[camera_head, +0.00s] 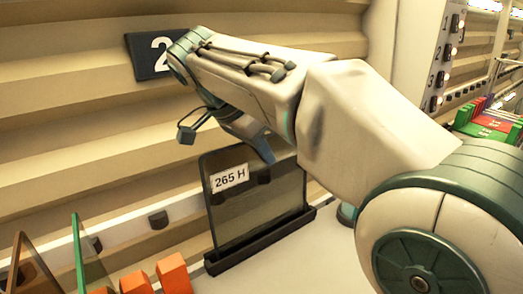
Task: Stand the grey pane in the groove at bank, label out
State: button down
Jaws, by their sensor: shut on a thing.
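The grey pane (259,208) stands nearly upright with its lower edge at a black grooved base (262,241). I cannot tell whether the edge is fully seated. Its white label, reading "265 H" (230,179), faces the camera at the upper left of the pane. My gripper (263,157) is at the pane's top edge and shut on it. The fingertips are partly hidden by the arm and the pane.
A dark sign with a "2" (152,55) hangs on the ribbed wall. Green (87,258) and brown (34,266) panes and orange blocks (172,272) stand at lower left. A switch panel (445,62) and coloured items (490,125) are at right. Pale surface in front of the base is clear.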

jog(key=shift+f, duration=0.2)
dwell(0.3)
jog(key=c, duration=1.5)
grip_release()
jog(key=shift+f, duration=0.1)
jog(key=p+v, duration=0.4)
jog(key=v, duration=1)
jog(key=shift+s+a+f, duration=0.1)
